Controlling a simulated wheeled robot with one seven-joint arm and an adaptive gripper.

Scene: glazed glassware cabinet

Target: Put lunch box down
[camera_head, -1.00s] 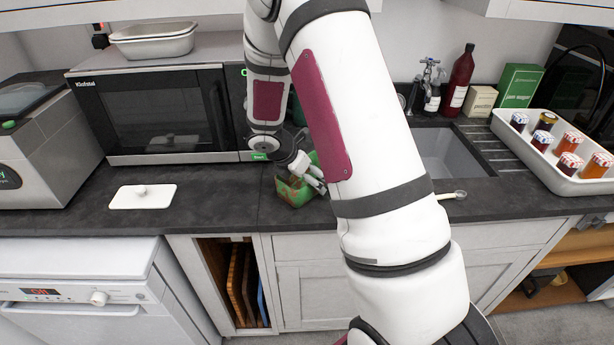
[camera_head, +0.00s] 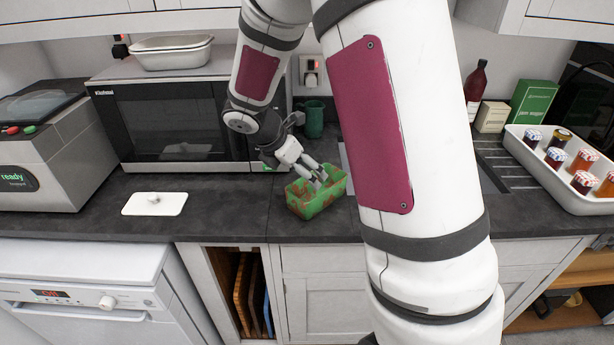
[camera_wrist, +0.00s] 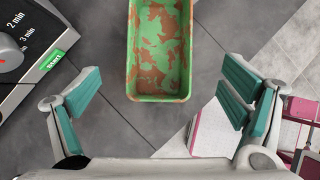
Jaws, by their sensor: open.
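The lunch box (camera_head: 306,206) is an open, green and brown patterned box. It stands upright on the dark worktop, right of the microwave's front corner and near the front edge. In the wrist view the lunch box (camera_wrist: 160,88) is empty, at the top centre. My gripper (camera_head: 318,174) is open at the box in the head view. In the wrist view the two teal-padded fingers of my gripper (camera_wrist: 165,85) are spread wide on either side of the box, with gaps between pads and walls. The far end of the box is cut off there.
A microwave (camera_head: 180,115) stands behind left. A white lid-like plate (camera_head: 140,205) lies on the worktop at left. A green cup (camera_head: 314,120) stands behind the box. A white tray (camera_head: 555,172) of several jars is at right. My arm hides most of the sink.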

